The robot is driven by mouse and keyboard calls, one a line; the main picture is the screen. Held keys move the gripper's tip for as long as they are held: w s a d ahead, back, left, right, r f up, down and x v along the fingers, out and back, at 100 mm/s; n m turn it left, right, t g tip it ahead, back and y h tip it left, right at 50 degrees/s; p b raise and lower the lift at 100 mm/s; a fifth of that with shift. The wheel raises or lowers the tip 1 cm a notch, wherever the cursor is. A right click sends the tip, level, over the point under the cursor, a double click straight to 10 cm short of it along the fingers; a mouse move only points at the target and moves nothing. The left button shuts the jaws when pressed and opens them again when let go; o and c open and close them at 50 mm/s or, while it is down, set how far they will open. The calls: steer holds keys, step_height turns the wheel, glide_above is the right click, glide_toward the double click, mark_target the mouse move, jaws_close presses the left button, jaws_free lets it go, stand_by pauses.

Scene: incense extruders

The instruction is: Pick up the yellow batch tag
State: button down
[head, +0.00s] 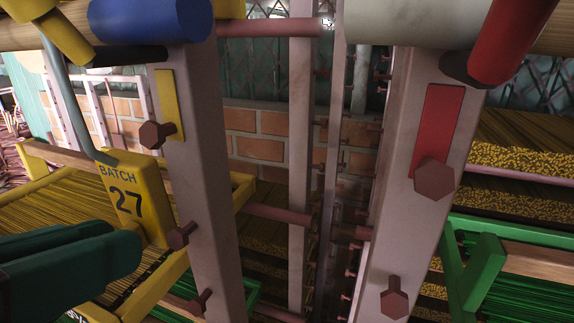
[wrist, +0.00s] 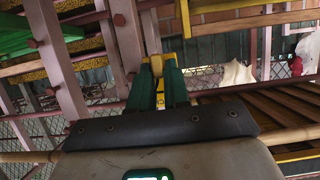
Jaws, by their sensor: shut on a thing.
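The yellow batch tag (head: 128,200), marked "BATCH 27", hangs upright from a grey wire hook (head: 70,95) at the left in the head view. My gripper (head: 128,237) comes in from the left edge with dark green fingers and is shut on the lower part of the tag. In the wrist view the tag (wrist: 157,64) shows as a small yellow piece between my two green fingertips (wrist: 159,76). Its lower end is partly hidden by the fingers. The hook still passes into the top of the tag.
A pale metal post (head: 205,190) with hex bolts stands just right of the tag. A second post (head: 415,150) with a red plate stands further right. A yellow-framed rack (head: 170,280) of incense sticks lies behind and below the tag. A green frame (head: 480,270) is at the lower right.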

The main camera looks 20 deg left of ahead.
steer(key=shift+r+b, duration=0.5)
steer(key=shift+r, duration=0.25)
steer(key=shift+s+r+b, duration=0.85)
steer(key=shift+s+r, duration=6.15)
steer(key=shift+r, duration=0.15)
steer(key=s+p, duration=0.1)
steer(key=s, duration=0.8)
steer(key=shift+p, duration=0.4)
steer(key=shift+a+f, duration=0.1)
